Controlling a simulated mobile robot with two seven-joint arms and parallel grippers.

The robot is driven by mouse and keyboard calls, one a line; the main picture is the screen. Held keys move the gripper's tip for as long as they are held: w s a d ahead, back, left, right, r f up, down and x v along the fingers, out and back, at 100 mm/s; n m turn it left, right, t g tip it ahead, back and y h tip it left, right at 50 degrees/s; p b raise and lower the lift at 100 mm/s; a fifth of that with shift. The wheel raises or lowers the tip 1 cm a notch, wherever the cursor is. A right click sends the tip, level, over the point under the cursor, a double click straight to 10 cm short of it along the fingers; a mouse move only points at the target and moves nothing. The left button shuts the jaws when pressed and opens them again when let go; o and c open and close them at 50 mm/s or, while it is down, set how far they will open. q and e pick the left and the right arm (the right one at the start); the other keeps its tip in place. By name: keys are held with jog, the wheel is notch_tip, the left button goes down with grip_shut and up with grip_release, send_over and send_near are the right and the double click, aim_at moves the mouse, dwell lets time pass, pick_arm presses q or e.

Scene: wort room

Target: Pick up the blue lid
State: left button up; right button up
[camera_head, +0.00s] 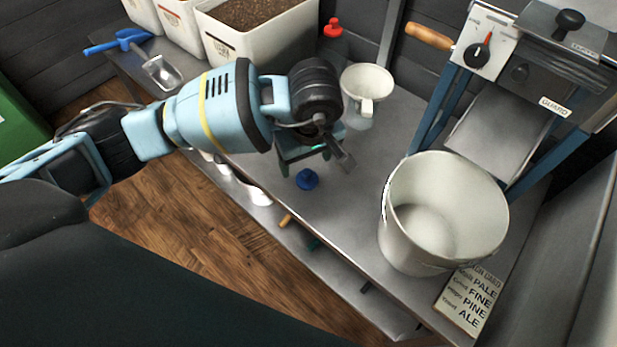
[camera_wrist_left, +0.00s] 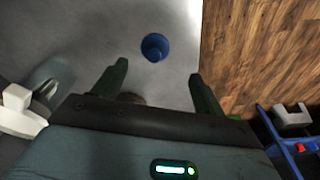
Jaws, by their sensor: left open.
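The small round blue lid (camera_head: 307,179) lies on the grey metal bench (camera_head: 340,215), close to its front edge. In the left wrist view the lid (camera_wrist_left: 155,47) shows just beyond the fingertips, roughly midway between them. My left gripper (camera_head: 315,165) is open, above the bench and close to the lid in the picture. In the left wrist view its two dark green fingers (camera_wrist_left: 158,72) are spread apart with nothing between them. I cannot tell its exact height above the lid. My right gripper is not in view.
A white bucket (camera_head: 395,235) and a milling machine (camera_head: 500,55) stand to the right. A white funnel (camera_head: 367,80) and a red-capped bottle (camera_head: 333,45) are behind the gripper. Grain bins (camera_head: 250,45) and a metal scoop (camera_head: 162,72) are at the back left. Bare bench surrounds the lid.

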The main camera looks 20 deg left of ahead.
aim_at(307, 172)
pick_arm(q)
jog(key=shift+w+f, duration=0.1)
jog(key=shift+f, duration=0.8)
jog(key=shift+w+a+f+b, duration=0.15)
jog(key=shift+f+b, duration=0.2)
jog(key=shift+f, duration=0.3)
jog(key=f, duration=0.2)
jog(key=w+f+b, duration=0.1)
jog(key=f, duration=0.1)
jog(key=shift+w+a+f, duration=0.15)
jog(key=shift+a+f, duration=0.05)
jog(key=shift+f, duration=0.1)
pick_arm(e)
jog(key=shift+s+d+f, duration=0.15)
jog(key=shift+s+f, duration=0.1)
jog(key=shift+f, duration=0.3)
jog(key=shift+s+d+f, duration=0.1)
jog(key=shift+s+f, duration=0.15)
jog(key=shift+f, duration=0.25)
pick_arm(q)
jog(key=c, duration=0.4)
jog(key=shift+r, duration=0.1)
jog(key=c, duration=0.7)
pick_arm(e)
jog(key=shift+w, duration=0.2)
